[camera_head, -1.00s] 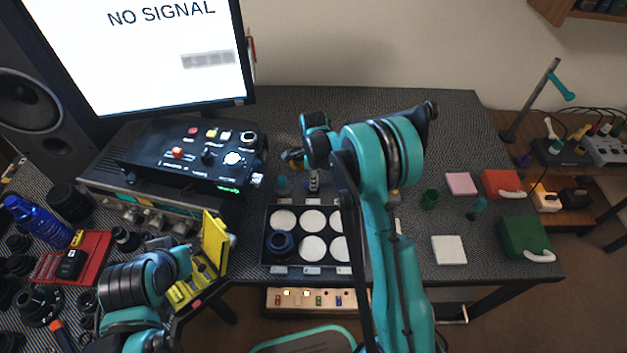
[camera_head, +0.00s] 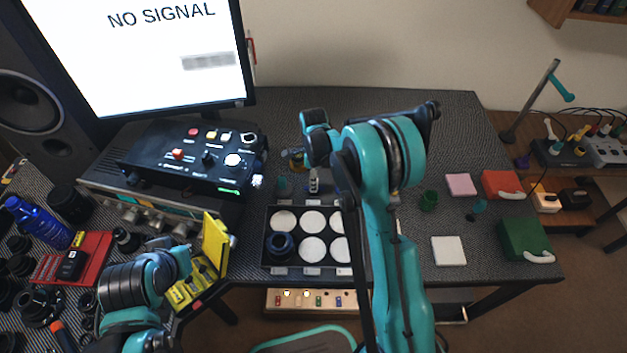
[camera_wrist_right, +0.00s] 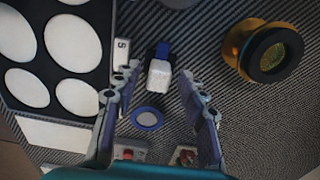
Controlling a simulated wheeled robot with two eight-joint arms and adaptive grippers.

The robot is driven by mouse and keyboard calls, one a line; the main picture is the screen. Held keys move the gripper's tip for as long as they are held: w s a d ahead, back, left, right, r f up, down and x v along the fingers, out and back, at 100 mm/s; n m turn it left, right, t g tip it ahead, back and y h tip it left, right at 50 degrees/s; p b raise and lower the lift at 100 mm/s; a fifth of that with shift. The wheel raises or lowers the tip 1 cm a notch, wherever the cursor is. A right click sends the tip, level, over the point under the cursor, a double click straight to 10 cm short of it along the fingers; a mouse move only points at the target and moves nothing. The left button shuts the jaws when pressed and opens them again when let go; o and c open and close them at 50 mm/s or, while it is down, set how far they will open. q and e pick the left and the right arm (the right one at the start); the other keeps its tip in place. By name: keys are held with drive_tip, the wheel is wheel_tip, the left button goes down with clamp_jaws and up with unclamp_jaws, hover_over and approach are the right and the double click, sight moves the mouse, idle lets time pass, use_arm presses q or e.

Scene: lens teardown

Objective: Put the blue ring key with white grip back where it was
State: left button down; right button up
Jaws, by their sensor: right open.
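That gripper is open, with a finger on either side of the grip and a visible gap. A blue ring (camera_wrist_right: 147,118) with a pale centre shows below the grip; I cannot tell if it joins it. In the head view a small white-topped piece (camera_head: 314,181) stands behind the lens tray, and my right fingertips are hidden behind the wrist. My left arm is at the lower left by the yellow case; its fingers are not clear.
The black tray (camera_head: 268,262) with white round pads holds a dark lens part (camera_head: 281,245). A yellow open case (camera_head: 215,243) is at the left. The table's back right is clear.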

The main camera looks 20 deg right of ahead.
drive_tip(key=s+r+n+t+p, duration=0.1)
drive_tip(key=s+r+n, duration=0.2)
drive_tip(key=r, duration=0.7)
drive_tip(key=s+r+n+t+p, duration=0.1)
drive_tip(key=s+r+n+p, duration=0.15)
drive_tip(key=r, duration=0.65)
drive_tip(key=s+r+n+t, duration=0.2)
drive_tip(key=s+n, duration=0.6)
drive_tip(key=s, duration=0.2)
drive_tip(key=s+r+n+t, duration=0.1)
drive_tip(key=s+n+t, duration=0.2)
drive_tip(key=s+n, duration=0.4)
drive_tip(key=s, duration=0.3)
drive_tip(key=shift+s+r+n+b, duration=0.2)
drive_tip(key=shift+r+n+b, duration=0.15)
drive_tip(key=shift+r, duration=0.05)
drive_tip(key=shift+d, duration=0.15)
